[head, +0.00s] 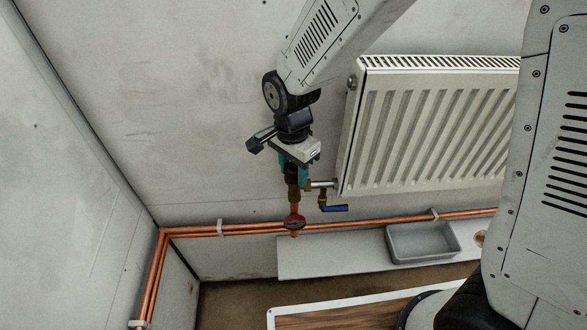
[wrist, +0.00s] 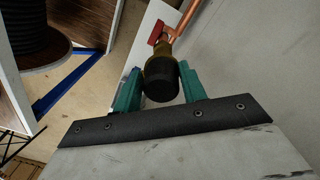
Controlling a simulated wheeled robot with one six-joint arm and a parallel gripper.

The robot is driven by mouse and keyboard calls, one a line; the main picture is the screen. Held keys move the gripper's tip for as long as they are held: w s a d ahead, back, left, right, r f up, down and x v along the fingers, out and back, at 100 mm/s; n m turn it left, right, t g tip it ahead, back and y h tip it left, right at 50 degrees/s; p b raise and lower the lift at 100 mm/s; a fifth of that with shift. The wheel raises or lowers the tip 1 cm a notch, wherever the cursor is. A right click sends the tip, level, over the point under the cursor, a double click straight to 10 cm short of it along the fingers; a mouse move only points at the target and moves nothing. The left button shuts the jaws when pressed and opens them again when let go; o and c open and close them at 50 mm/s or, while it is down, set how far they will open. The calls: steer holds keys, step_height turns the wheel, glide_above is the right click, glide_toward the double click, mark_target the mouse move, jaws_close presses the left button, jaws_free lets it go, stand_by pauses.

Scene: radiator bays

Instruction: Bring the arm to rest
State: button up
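My gripper (head: 292,178) points down beside the lower left corner of the white radiator, just above the copper pipes. In the wrist view its two teal fingers (wrist: 158,90) stand on either side of a black-ended brass fitting (wrist: 161,77). The fitting fills most of the space between them; I cannot tell whether the fingers press on it. The red handle also shows in the wrist view (wrist: 157,32).
The radiator (head: 430,130) hangs to the right, with a blue-lever valve (head: 334,208) at its lower corner. Copper pipes (head: 250,229) run along the wall below. A grey tray (head: 422,243) sits on a white ledge (head: 330,256). The wall to the left is clear.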

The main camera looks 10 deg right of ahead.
steer(key=shift+o, duration=0.7)
steer(key=shift+w+a+f, duration=0.1)
steer(key=o, duration=0.9)
steer(key=shift+c, duration=0.2)
steer(key=shift+r, duration=4.05)
